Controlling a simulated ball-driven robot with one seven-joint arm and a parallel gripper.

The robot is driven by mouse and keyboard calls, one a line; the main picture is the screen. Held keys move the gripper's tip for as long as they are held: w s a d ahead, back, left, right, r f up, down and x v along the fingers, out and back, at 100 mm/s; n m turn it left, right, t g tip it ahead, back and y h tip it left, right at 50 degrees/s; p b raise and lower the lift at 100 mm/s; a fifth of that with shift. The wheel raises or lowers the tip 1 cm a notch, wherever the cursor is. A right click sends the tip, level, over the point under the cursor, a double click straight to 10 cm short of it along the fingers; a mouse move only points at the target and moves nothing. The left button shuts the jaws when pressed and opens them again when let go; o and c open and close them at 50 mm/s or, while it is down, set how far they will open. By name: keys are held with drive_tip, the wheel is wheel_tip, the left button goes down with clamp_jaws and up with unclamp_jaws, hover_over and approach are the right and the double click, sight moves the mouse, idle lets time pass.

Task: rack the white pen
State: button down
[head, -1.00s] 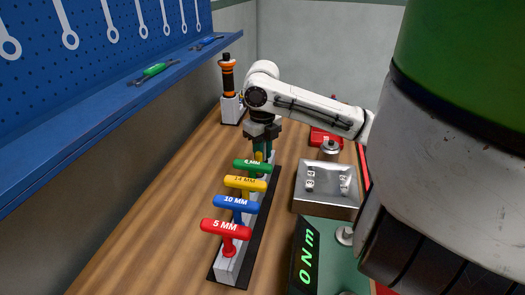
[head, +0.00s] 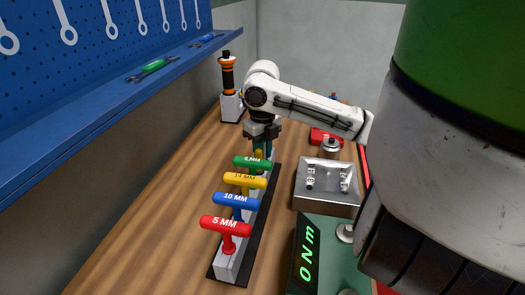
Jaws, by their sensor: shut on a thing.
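My gripper (head: 261,143) points down at the far end of the row of T-handles, behind the green T-handle (head: 252,163). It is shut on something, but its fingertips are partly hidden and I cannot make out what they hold. Small teal and yellow parts show at the fingers; I cannot tell whether they belong to the gripper or to things behind the handle. I cannot pick out the white pen. The grey rack (head: 228,263) holds yellow (head: 245,181), blue (head: 236,202) and red (head: 226,226) T-handles upright on a black strip.
A metal tray (head: 328,200) with small parts stands right of the rack. A green device with a lit display (head: 305,254) is at front right. A blue shelf (head: 95,112) runs along the left wall. An orange-and-black tool (head: 228,75) stands behind. Wooden bench is clear left of the rack.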

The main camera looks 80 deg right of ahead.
idle(0.3)
drive_tip(key=c, duration=1)
unclamp_jaws()
drive_tip(key=shift+f, duration=0.1)
drive_tip(key=shift+o, duration=0.2)
wheel_tip(320, 180, up, 11)
drive_tip(key=shift+f+p, duration=0.1)
drive_tip(key=shift+p, duration=0.2)
